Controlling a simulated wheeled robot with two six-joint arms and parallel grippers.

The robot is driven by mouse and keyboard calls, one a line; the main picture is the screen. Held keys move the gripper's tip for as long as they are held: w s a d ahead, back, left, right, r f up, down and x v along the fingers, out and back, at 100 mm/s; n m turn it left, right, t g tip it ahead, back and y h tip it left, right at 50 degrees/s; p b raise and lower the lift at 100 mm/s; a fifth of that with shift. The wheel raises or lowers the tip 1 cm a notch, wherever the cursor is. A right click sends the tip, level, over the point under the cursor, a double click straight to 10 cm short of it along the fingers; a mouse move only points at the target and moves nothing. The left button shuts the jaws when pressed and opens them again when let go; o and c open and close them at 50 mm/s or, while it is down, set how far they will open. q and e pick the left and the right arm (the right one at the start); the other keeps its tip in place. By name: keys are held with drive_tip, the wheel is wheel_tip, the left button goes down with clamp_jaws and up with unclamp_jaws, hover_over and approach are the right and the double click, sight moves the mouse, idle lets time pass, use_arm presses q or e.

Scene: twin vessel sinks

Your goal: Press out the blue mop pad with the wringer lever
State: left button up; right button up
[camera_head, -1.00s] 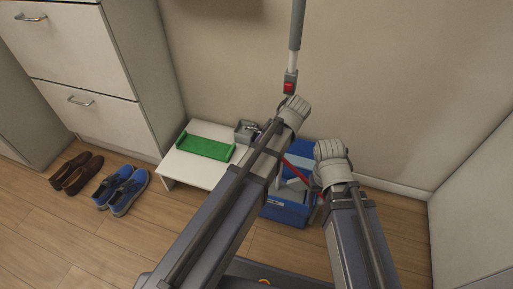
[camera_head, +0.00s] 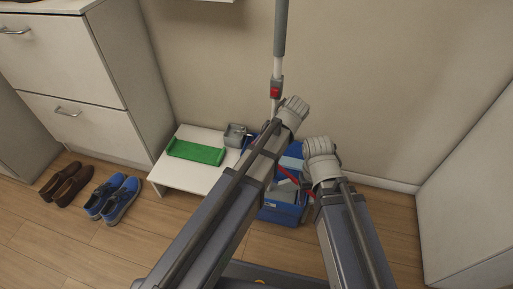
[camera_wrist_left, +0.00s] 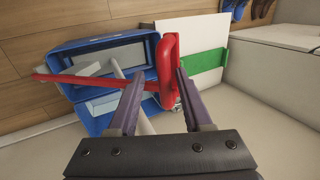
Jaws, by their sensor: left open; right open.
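The blue wringer bucket (camera_head: 284,214) stands on the floor, partly covered by my arms. The left wrist view shows the bucket (camera_wrist_left: 82,50) from above, with the red wringer lever (camera_wrist_left: 110,82) across it and its upright red grip (camera_wrist_left: 167,68). My left gripper (camera_wrist_left: 158,85) is open, its fingers reaching toward the grip, with no clear contact. The mop pole (camera_head: 280,30) with a red clip rises from behind my left arm. My right gripper (camera_head: 309,195) is beside the bucket, largely hidden by its arm, and open. I cannot make out the mop pad clearly.
A low white table (camera_head: 180,178) left of the bucket carries a green tray (camera_head: 196,152) and a grey container (camera_head: 234,134). Blue shoes (camera_head: 112,197) and brown shoes (camera_head: 66,183) stand on the floor. A white cabinet (camera_head: 75,80) is at left, a white panel at right.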

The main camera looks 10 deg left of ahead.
use_arm(q)
drive_tip(key=shift+s+d+r+p, duration=0.1)
drive_tip(key=shift+d+r+p, duration=0.65)
drive_tip(key=shift+d, duration=0.35)
drive_tip(key=shift+d+r+p, duration=0.65)
drive_tip(key=shift+d+r, duration=0.15)
drive_tip(key=shift+d, duration=0.25)
drive_tip(key=shift+o, duration=0.2)
